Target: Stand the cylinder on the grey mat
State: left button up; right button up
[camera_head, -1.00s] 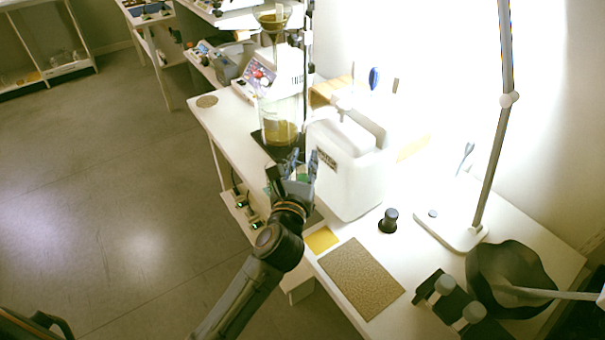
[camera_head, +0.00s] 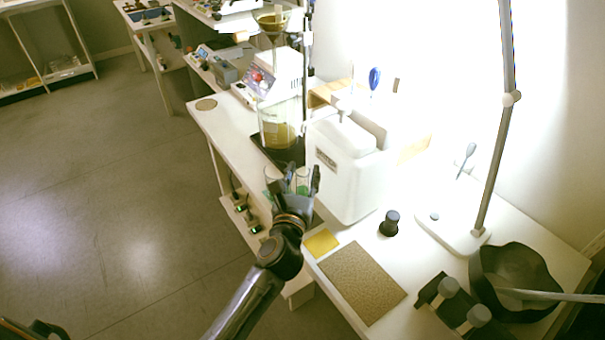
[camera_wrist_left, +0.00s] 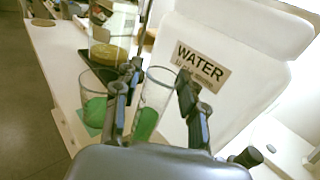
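A clear glass cylinder with green liquid in its bottom (camera_wrist_left: 153,100) stands between the two fingers of my left gripper (camera_wrist_left: 157,100) in the left wrist view. A gap shows between the right finger and the glass, so the gripper looks open around it. In the head view the left gripper (camera_head: 303,182) is at the bench's left edge, with the cylinder partly hidden behind it. A wider glass with green liquid (camera_wrist_left: 93,108) stands just left of the fingers. A speckled grey-brown mat (camera_head: 361,281) lies bare nearer the front.
A white WATER container (camera_head: 340,170) stands close right of the gripper. A large beaker (camera_head: 278,128) stands behind on a black mat. A small yellow mat (camera_head: 321,242), a black knob-like object (camera_head: 390,223), a lamp base (camera_head: 452,234) and a dark bowl (camera_head: 512,275) are nearer the front.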

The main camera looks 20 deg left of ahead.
pick_arm(q)
jog(key=shift+r, duration=0.15)
jog(key=shift+s, duration=0.2)
jog(key=s+d+b, duration=0.1)
jog(key=s, duration=1)
jog(key=shift+s+d, duration=0.2)
jog(key=shift+s, duration=0.1)
jog(key=shift+r, duration=0.1)
